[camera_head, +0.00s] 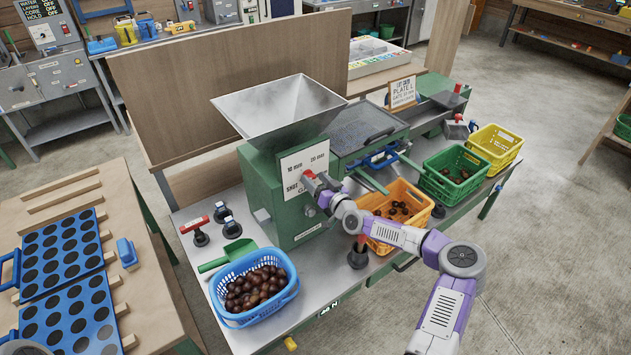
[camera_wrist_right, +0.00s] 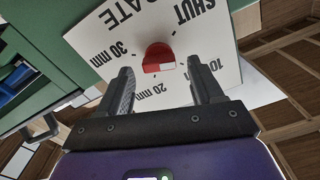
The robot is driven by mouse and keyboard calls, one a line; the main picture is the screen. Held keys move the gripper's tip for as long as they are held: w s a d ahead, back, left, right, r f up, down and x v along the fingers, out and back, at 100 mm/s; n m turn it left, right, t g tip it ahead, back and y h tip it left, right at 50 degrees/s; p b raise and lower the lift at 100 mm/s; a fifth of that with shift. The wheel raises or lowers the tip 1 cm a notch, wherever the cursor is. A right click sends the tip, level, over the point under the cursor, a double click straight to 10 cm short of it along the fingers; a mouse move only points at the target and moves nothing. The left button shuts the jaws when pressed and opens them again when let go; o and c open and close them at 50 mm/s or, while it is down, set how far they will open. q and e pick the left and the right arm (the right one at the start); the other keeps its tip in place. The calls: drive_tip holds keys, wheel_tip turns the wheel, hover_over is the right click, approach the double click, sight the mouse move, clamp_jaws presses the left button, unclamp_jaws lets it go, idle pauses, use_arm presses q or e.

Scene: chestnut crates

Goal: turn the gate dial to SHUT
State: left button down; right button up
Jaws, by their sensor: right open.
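The gate dial is a red knob (camera_wrist_right: 157,55) on a white plate (camera_wrist_right: 102,40) lettered SHUT, GATE, 30 mm, 20 mm and 10 mm. A pale mark shows on the knob's lower right; I cannot tell which setting it marks. In the head view the plate (camera_head: 291,176) is on the front of a green machine (camera_head: 262,190), and the knob is largely hidden there. My right gripper (camera_wrist_right: 165,87) is open, its fingers pointing at the plate, one on each side of the knob and apart from it. In the head view the right gripper (camera_head: 322,186) is close to the plate. My left gripper is out of view.
A steel hopper (camera_head: 275,105) tops the machine. On the bench are a blue basket (camera_head: 238,318) of chestnuts, a green scoop (camera_head: 229,255), an orange crate (camera_head: 412,190), a green crate (camera_head: 437,189) and a yellow crate (camera_head: 498,140). Open floor lies to the right.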

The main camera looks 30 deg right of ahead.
drive_tip(key=shift+w, duration=0.2)
drive_tip(key=shift+c, duration=0.3)
drive_tip(key=c, duration=1)
drive_tip(key=n+b, duration=0.4)
drive_tip(key=b, duration=0.1)
drive_tip(key=n+b, duration=0.3)
drive_tip(key=shift+a+f, duration=0.1)
drive_tip(key=shift+a, duration=0.15)
drive_tip(key=shift+n+b, duration=1.3)
drive_tip(key=shift+b, duration=0.3)
